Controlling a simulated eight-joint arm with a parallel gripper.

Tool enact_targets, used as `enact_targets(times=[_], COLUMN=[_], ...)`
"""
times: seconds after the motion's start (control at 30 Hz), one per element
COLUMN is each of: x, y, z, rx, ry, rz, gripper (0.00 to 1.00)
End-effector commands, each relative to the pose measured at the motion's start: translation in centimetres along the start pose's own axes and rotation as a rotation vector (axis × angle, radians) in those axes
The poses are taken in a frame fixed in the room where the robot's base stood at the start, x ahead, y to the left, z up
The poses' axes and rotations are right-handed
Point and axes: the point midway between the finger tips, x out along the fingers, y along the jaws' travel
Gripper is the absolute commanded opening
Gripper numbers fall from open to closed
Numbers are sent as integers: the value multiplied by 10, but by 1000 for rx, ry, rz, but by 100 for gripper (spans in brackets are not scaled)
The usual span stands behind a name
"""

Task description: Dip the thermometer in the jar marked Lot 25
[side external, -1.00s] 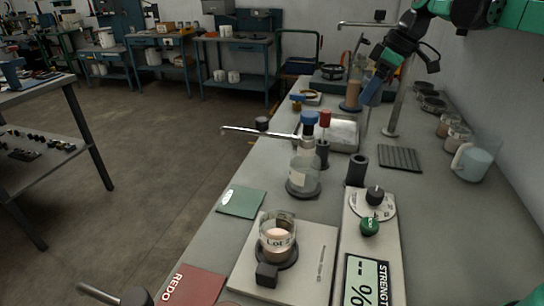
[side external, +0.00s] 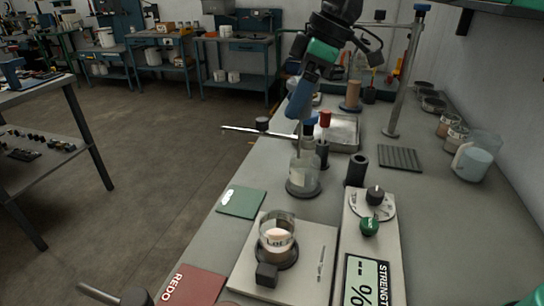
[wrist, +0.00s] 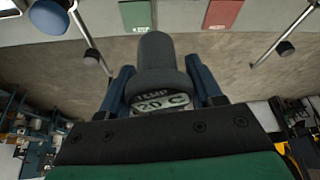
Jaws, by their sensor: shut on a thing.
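My gripper (side external: 297,108) is shut on the thermometer, its blue fingers on either side of the thermometer's dark round head (wrist: 155,65). The display reads TEMP 20 C in the wrist view. In the side view the gripper is tilted and appears above and behind the middle glass jar (side external: 303,174); the thermometer's stem cannot be made out there. That jar stands on a dark round base, its label unreadable. A nearer glass jar (side external: 277,240) with pinkish contents sits on a pale plate; its label shows "LOT", the number not legible.
A blue-topped fitting (side external: 310,118) and a red-topped piece (side external: 325,118) stand close to the gripper. A horizontal metal rod (side external: 255,131) reaches left. A pitcher (side external: 475,160) and several jars line the right wall. A control panel (side external: 370,240) lies at front right.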

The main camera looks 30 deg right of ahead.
Motion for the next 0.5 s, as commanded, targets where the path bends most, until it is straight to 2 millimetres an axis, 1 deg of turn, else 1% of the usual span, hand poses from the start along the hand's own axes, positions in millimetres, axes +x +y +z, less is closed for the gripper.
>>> enact_targets(times=[0.03, 0.1, 0.2, 0.33, 0.5], x=[9, 18, 26, 32, 40], y=[-20, -41, -62, -75, -76], z=[-6, -11, -14, -15, -13], rx=[-41, -81, -119, -143, -145], ry=[0, 0, 1, 2, 2], rz=[-17, -33, -49, -58, -59], gripper=[1, 1, 1, 1, 1])
